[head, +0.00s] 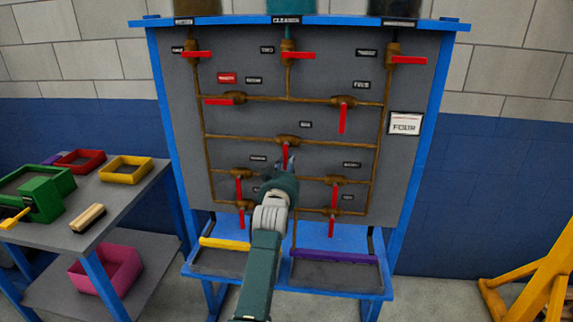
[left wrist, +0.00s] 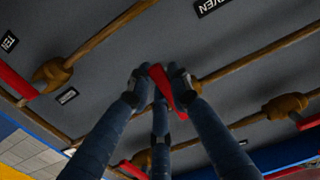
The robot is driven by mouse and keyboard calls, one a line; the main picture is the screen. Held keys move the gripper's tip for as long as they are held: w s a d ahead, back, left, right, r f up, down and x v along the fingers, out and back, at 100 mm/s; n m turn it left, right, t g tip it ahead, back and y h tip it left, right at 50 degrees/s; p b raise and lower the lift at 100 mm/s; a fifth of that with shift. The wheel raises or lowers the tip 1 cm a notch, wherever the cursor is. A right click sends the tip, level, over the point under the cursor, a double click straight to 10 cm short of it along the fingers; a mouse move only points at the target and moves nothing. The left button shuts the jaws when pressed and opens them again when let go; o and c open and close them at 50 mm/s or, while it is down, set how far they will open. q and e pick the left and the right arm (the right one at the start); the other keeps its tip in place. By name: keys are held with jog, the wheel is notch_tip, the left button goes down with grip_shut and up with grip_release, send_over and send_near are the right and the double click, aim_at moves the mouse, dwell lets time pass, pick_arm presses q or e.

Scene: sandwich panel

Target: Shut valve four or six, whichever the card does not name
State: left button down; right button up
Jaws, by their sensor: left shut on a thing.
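A grey pipe panel (head: 240,122) in a blue frame carries several brass valves with red handles. The white card (head: 404,124) at its right edge reads FOUR. My left gripper (head: 286,166) is at the middle valve (head: 287,139), shut on its red handle (head: 285,152), which points down across the horizontal pipe. The wrist view shows the fingers (left wrist: 160,80) around that red handle (left wrist: 160,84). The small label (head: 305,124) above this valve is too blurred to read. My right gripper is not in view.
Upper valve handles sit at left (head: 218,101), lying along the pipe, and at right (head: 342,118), hanging down. Lower handles (head: 239,187) hang close beside my arm. Trays stand below the panel; a grey shelf (head: 110,195) with bins is left, a yellow frame (head: 540,280) right.

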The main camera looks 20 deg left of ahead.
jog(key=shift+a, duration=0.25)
pick_arm(q)
jog(key=c, duration=1.5)
grip_release()
jog(key=shift+d, duration=0.1)
jog(key=shift+c, duration=0.2)
